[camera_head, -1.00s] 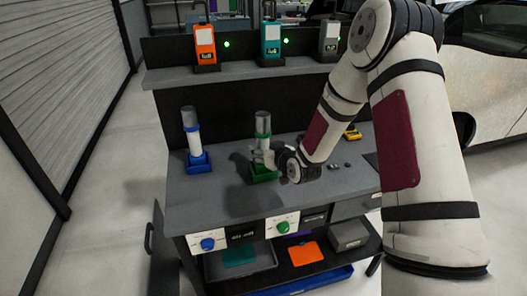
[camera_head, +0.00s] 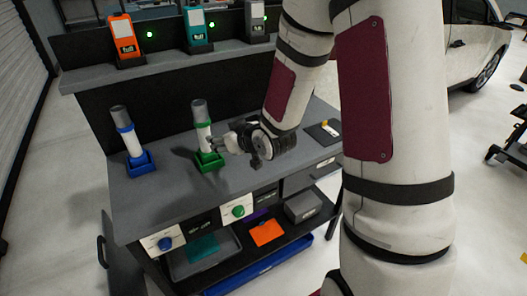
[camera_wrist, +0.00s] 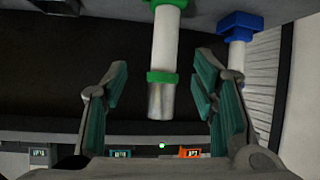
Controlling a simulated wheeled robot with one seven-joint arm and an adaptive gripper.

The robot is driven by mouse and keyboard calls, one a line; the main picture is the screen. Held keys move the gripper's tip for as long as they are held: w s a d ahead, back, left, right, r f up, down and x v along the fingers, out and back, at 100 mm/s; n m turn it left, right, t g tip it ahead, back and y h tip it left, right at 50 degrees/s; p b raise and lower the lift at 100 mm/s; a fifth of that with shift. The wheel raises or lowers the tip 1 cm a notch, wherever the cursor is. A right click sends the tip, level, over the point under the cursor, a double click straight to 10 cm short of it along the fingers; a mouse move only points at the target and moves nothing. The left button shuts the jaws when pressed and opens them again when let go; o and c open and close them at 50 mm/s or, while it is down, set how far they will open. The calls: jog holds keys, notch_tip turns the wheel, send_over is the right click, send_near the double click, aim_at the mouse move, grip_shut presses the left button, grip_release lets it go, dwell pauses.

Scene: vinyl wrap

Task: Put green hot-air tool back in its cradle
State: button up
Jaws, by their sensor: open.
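The green hot-air tool (camera_head: 202,128), a white cylinder with a green ring and grey metal nozzle, stands upright in the green cradle (camera_head: 210,165) on the bench. My gripper (camera_head: 218,143) is open just right of the tool, level with its lower body. In the wrist view, which is upside down, the tool (camera_wrist: 165,45) appears between the spread fingers of my gripper (camera_wrist: 160,85), with visible gaps on both sides. The cradle (camera_wrist: 168,3) shows at the top edge there. How far the tool's base is seated is hidden by the cradle walls.
A blue-ringed tool (camera_head: 128,135) stands in a blue cradle (camera_head: 142,165) to the left. Chargers, orange (camera_head: 124,38), teal (camera_head: 196,28) and grey (camera_head: 256,22), stand on the back shelf. Blue (camera_head: 165,244) and green (camera_head: 238,211) knobs are on the bench front. The bench's front left is clear.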

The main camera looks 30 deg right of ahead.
jog(key=s+r+m+g+h, duration=0.1)
jog(key=s+r+g+h, duration=0.2)
jog(key=s+r, duration=0.9)
jog(key=s+a+r+g, duration=0.1)
jog(key=s+r+g, duration=0.1)
jog(key=s, duration=0.7)
jog(key=s+a+r+m+g+y, duration=0.1)
jog(key=s+r, duration=0.2)
jog(key=s, duration=0.7)
jog(key=shift+a+m+g, duration=0.25)
jog(key=shift+m+g, duration=0.05)
jog(key=shift+g, duration=0.1)
jog(key=shift+r, duration=0.1)
